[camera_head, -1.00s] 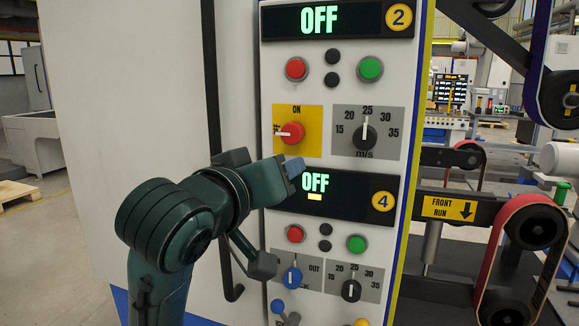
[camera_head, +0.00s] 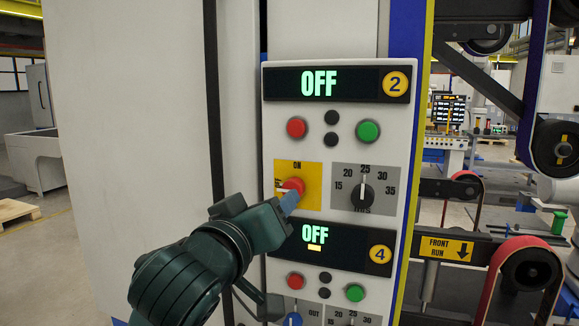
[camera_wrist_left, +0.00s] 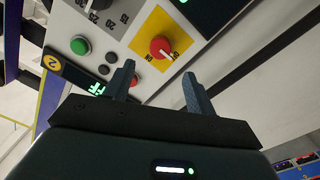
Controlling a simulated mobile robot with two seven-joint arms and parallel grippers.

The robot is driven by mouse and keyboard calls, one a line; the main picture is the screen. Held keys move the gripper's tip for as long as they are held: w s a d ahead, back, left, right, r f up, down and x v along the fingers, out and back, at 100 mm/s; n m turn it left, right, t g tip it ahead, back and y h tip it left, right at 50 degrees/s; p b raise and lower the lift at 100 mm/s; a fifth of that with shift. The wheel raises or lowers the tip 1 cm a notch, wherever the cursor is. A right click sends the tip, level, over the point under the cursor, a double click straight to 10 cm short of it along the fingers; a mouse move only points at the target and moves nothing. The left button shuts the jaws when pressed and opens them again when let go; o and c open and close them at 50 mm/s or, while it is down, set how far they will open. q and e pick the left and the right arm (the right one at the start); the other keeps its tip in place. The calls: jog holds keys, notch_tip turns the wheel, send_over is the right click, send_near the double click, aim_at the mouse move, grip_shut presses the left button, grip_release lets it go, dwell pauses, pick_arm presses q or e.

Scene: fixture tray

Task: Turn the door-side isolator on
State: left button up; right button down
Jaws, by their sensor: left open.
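A red rotary knob (camera_head: 293,185) sits on a yellow plate (camera_head: 312,172) marked ON at its top, on the white control panel. Its white pointer was toward the left; now my gripper partly covers the knob in the head view. My left gripper (camera_head: 289,201) is just below and in front of the knob. In the left wrist view, my left gripper (camera_wrist_left: 159,80) is open and empty, and the red knob (camera_wrist_left: 161,47) shows beyond its fingertips, roughly between them. I see no clear contact. My right gripper is not in view.
Display 2 (camera_head: 335,83) above and display 4 (camera_head: 330,246) below both read OFF. A speed dial (camera_head: 362,197) is right of the yellow plate. Red (camera_head: 296,128) and green (camera_head: 368,131) buttons sit above. Belt machinery stands at right.

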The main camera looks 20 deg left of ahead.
pick_arm(q)
jog(key=w+p, duration=0.1)
jog(key=w, duration=0.7)
jog(key=shift+w+d+p, duration=0.3)
jog(key=shift+w+p, duration=0.05)
jog(key=shift+w, duration=0.05)
jog(key=shift+f, duration=0.1)
jog(key=shift+c, duration=0.5)
jog(key=c, duration=0.9)
